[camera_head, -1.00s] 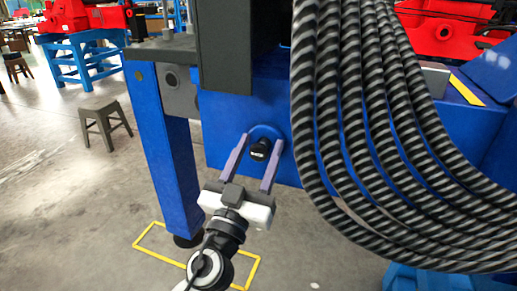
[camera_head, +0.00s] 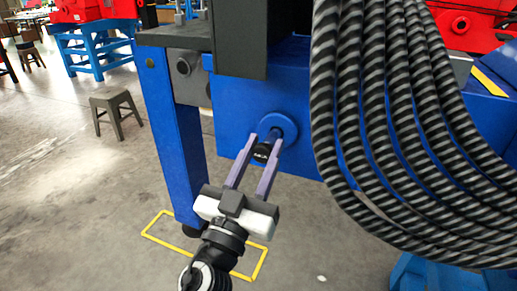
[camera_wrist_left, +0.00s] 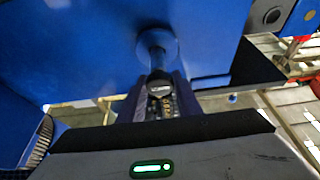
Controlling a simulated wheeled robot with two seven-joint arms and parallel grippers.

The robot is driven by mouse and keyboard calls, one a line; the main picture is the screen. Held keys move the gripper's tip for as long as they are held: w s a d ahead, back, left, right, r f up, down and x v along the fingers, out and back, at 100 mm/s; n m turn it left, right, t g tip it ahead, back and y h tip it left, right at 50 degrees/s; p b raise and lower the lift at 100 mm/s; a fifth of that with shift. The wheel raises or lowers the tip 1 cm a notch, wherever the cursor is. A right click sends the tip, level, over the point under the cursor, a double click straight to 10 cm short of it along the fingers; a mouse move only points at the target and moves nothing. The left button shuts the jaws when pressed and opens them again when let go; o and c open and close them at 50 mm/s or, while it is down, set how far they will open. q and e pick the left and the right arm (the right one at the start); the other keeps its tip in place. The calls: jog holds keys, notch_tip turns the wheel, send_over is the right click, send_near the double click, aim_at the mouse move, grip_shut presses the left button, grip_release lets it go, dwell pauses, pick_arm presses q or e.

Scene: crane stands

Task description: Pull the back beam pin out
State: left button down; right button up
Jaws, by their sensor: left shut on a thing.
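The back beam pin (camera_head: 262,151) has a dark round head in front of a round blue boss (camera_head: 285,124) on the blue beam (camera_head: 230,123). My left gripper (camera_head: 264,150) is shut on the pin, with a purple-grey finger on each side of its head. In the left wrist view the pin (camera_wrist_left: 158,62) shows as a shaft running from the blue boss to between the fingers. Whether its far end is still inside the hole is hidden. My right gripper is not in view.
Thick striped hoses (camera_head: 390,130) hang close to the right of my left gripper. A blue leg (camera_head: 175,140) stands to the left. A stool (camera_head: 116,110) stands farther back on open floor. A yellow outline (camera_head: 165,245) marks the floor below.

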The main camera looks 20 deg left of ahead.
pick_arm(q)
jog(key=c, duration=1.7)
grip_release()
jog(key=shift+f, duration=0.15)
jog(key=o, duration=0.4)
jog(key=shift+s, duration=0.25)
jog(key=shift+c, duration=0.2)
jog(key=b+v, duration=0.6)
jog(key=v, duration=0.4)
jog(key=shift+s, duration=0.1)
